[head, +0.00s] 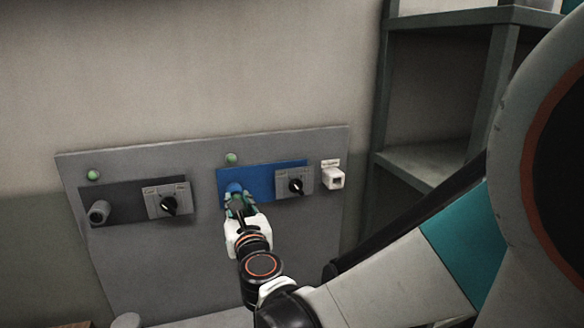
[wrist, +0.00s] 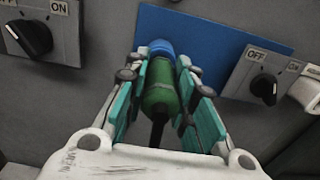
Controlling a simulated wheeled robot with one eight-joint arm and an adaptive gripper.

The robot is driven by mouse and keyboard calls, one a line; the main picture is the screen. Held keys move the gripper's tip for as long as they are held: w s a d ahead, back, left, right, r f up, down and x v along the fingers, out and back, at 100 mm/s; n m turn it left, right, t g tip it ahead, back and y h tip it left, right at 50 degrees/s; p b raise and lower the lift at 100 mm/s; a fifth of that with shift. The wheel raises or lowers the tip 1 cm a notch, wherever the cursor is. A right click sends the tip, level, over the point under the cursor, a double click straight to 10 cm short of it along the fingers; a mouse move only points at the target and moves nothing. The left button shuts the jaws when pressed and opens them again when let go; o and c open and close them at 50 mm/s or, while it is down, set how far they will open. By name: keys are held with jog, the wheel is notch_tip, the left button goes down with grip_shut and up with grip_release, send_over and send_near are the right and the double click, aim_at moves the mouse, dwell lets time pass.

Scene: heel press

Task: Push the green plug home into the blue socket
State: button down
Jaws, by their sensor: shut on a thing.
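The green plug (wrist: 160,88) is between the teal fingers of my gripper (wrist: 163,80), which is shut on it. A black cable hangs from the plug's near end. The blue socket (wrist: 160,46) is straight beyond the plug, and the plug's front end meets it in the wrist view; how deep it sits I cannot tell. In the head view the socket (head: 234,187) is on the left part of a blue plate (head: 262,172), and my gripper (head: 239,207) covers most of the plug there.
A switch with a black knob (head: 296,186) is right of the socket, beside a small white box (head: 333,178). Another knob switch (head: 168,203) and a grey socket (head: 98,212) are to the left. Green lamps (head: 231,158) sit above. A shelf (head: 430,160) stands right.

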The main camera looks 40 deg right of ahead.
jog(key=shift+w+d, duration=0.1)
jog(key=shift+w, duration=0.05)
jog(key=c, duration=1.3)
grip_release()
jog(key=shift+w, duration=0.15)
jog(key=v, duration=1.2)
notch_tip(320, 180, down, 6)
jog(key=s+d+m+g, duration=0.3)
jog(key=m+g, duration=0.3)
jog(key=m, duration=1.2)
jog(key=s+a+f+m+g+y, duration=0.1)
jog(key=s+a+m+y, duration=0.1)
jog(key=a+m, duration=0.1)
jog(key=s+a+f+m+g+y, duration=0.1)
jog(key=s+a+m+y, duration=0.1)
jog(key=m, duration=0.4)
jog(key=s+a+f+m+g+y+b, duration=0.1)
jog(key=s+a+f+m+g+y, duration=0.1)
jog(key=a+m, duration=0.2)
jog(key=shift+s+a+m, duration=0.15)
jog(key=shift+a+m, duration=0.2)
jog(key=shift+m, duration=0.15)
